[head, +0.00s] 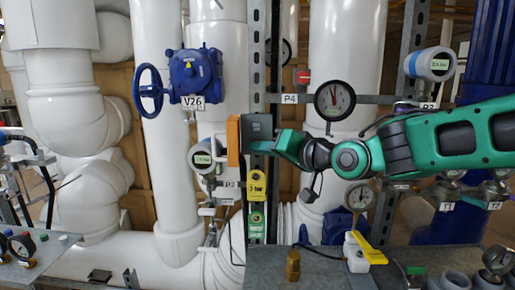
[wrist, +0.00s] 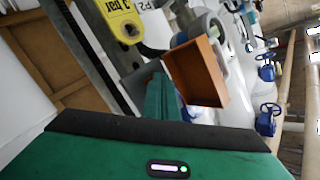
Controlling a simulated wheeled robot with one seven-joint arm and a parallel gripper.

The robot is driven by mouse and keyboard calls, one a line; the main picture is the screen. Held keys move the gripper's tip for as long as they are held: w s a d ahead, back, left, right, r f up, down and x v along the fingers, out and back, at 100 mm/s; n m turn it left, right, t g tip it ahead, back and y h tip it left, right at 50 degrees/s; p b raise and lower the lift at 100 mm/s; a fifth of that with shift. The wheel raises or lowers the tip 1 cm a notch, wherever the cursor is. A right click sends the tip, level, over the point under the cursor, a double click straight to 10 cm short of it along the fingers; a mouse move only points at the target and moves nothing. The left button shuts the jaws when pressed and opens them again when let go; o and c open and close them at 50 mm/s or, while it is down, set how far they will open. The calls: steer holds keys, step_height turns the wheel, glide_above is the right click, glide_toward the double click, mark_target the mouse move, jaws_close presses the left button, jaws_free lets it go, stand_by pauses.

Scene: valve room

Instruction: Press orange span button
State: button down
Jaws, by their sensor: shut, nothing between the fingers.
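An orange box-shaped piece (head: 233,140) with a grey block (head: 258,128) at its right side stands in the middle of the head view. In the wrist view the orange piece (wrist: 200,72) looks like a shallow box, just beyond the fingertips. I cannot make out a separate span button on it. My gripper (head: 277,143) is shut and empty, coming in from the right, with its tips close to the grey block. In the wrist view my gripper (wrist: 160,88) overlaps the near edge of the orange piece; I cannot tell whether they touch.
A round gauge P2 (head: 203,157) sits just left of the orange piece. A yellow tag (head: 257,185) and a green tag (head: 256,224) hang below. A metal upright (head: 256,60), white pipes (head: 158,130), a dial gauge (head: 335,100) and blue valve V26 (head: 195,75) surround the spot.

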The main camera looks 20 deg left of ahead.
steer(key=shift+s, duration=0.1)
stand_by(0.3)
steer(key=shift+s+d, duration=0.2)
steer(key=shift+s, duration=0.55)
steer(key=s, duration=0.2)
steer(key=s+d, duration=0.1)
steer(key=s, duration=0.1)
steer(key=shift+s+d, duration=0.1)
steer(key=shift+s, duration=0.3)
stand_by(0.5)
